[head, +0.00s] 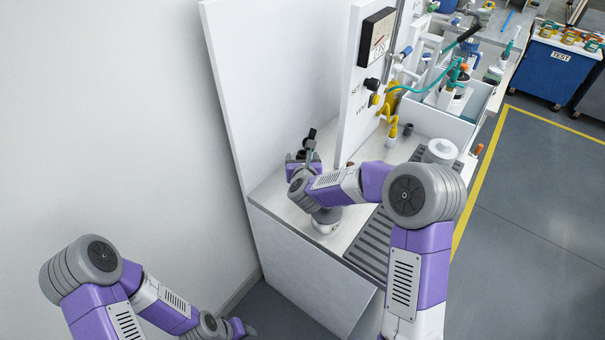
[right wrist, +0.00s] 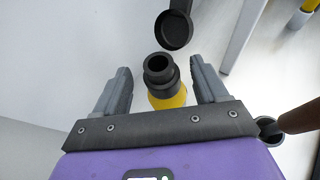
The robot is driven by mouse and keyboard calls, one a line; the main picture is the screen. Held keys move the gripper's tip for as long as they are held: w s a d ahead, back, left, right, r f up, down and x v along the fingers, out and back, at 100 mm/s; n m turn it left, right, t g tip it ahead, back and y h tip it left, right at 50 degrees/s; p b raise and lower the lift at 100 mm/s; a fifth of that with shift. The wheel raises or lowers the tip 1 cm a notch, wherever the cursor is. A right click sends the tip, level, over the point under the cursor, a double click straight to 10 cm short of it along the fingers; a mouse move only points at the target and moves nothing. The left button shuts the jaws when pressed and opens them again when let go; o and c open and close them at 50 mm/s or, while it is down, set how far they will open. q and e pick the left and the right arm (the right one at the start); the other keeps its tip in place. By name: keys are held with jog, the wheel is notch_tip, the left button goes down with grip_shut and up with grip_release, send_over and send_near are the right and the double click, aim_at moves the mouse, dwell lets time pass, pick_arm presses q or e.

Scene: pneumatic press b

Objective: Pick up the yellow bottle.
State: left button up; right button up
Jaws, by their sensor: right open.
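In the right wrist view, the yellow bottle (right wrist: 168,100) has a black neck and top with a round opening. It stands between the two fingers of my right gripper (right wrist: 162,88), which is open with a gap visible on each side of the bottle. In the head view, my right gripper (head: 303,158) is over the near left end of the bench, and I cannot make out the bottle there. My left gripper (head: 240,328) is low at the bottom edge, beside the bench; its fingers are too unclear to read.
A black round-ended part (right wrist: 173,30) is just beyond the bottle. A brown handle (right wrist: 302,116) is at right. On the bench are a white panel with a gauge (head: 377,39), a drain grate (head: 370,245) and a white lidded container (head: 441,151). A wall rises at left.

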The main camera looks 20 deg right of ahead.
jog(key=x, duration=0.3)
jog(key=shift+w+f, duration=0.1)
jog(key=shift+f, duration=0.05)
grip_shut()
dwell(0.3)
